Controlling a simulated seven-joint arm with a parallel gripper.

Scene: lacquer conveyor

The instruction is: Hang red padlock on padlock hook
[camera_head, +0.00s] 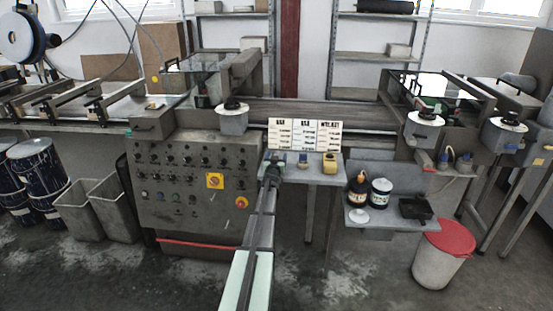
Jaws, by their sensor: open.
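My arm reaches up from the bottom middle. My gripper (273,172) is dark and small at its far end, open, at the front left edge of a small grey shelf (315,177). On the shelf stand a greenish item (281,159), a small dark item (302,159) and a yellow item (329,162). I cannot make out the red padlock or the padlock hook for certain; they are too small or hidden. The grey control panel (190,222) left of the gripper carries a yellow plate with a reddish centre (214,181) and a red-and-yellow knob (241,202).
White label boards (305,134) stand behind the shelf. A lower right shelf (385,220) holds an orange-labelled bottle (358,190), a jar (381,192) and a black tray (415,209). A red-lidded bin (442,255) stands at right. The conveyor (310,113) runs behind.

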